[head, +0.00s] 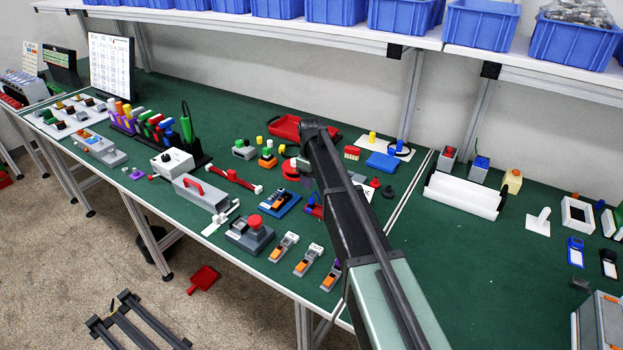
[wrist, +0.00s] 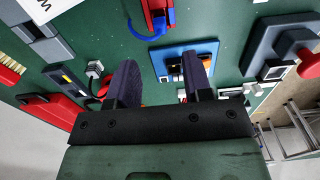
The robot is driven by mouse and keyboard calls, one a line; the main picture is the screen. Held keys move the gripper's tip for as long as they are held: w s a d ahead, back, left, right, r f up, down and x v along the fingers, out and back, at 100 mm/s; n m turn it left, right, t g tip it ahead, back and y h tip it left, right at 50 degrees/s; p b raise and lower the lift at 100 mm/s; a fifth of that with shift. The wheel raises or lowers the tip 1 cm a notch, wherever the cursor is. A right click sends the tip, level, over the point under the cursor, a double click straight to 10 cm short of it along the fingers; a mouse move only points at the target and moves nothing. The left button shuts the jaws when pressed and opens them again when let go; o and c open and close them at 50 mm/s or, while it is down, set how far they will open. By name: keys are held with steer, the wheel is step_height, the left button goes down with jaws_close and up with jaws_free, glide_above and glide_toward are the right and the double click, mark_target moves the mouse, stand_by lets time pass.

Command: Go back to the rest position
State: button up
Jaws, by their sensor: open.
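My gripper (wrist: 160,78) shows in the wrist view with its two dark fingers apart and nothing visible between them. It is over the green bench top (wrist: 225,30). Beyond the right finger is a blue plate (wrist: 162,57) bearing a small orange and black device. In the head view my arm reaches from the lower right over the bench, and its end hides most of the gripper. The same blue plate (head: 268,209) lies left of the arm there. I cannot tell the exact height of the gripper above the bench.
A grey box with a red button (head: 250,232) and several orange-topped devices (head: 283,247) stand near the front edge. A red tray (head: 286,127) and a blue block (head: 383,161) lie towards the back. Blue bins (head: 480,27) line the shelf above. Green surface is free front right.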

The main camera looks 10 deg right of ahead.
steer(key=s+r+m+p, duration=0.1)
steer(key=s+m, duration=0.8)
steer(key=s, duration=2.4)
steer(key=shift+s+r, duration=0.15)
steer(key=shift+r, duration=0.7)
